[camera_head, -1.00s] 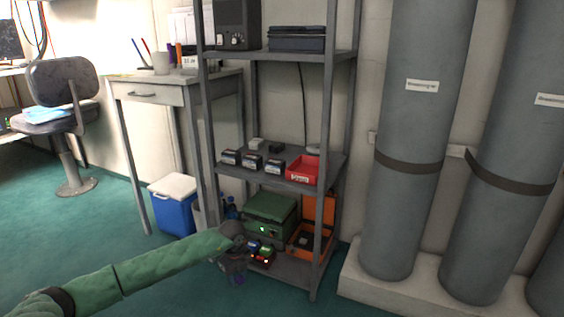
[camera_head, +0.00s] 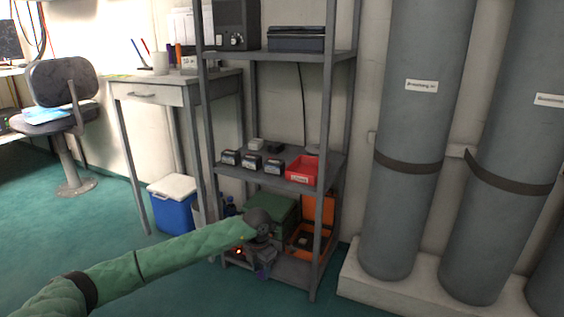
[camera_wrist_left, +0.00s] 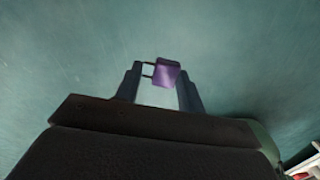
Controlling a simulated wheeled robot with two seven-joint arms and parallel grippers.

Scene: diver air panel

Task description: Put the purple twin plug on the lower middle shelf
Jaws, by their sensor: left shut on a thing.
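A purple twin plug (camera_wrist_left: 167,73) with two prongs sticking out to the left is held between the fingertips of my left gripper (camera_wrist_left: 160,88) in the left wrist view. In the head view my left gripper (camera_head: 263,262) is low at the front of the shelf rack, and only a bit of the purple plug (camera_head: 263,274) shows below it. The lower middle shelf cannot be told for certain; the rack's middle shelf (camera_head: 300,187) and bottom shelf (camera_head: 295,274) both show. My right gripper does not show.
The middle shelf holds several small dark boxes (camera_head: 252,161) and a red bin (camera_head: 302,170). The bottom shelf holds a green case (camera_head: 272,207) and an open orange case (camera_head: 318,215). A rack post stands right of my gripper. Grey cylinders (camera_head: 410,130) stand to the right.

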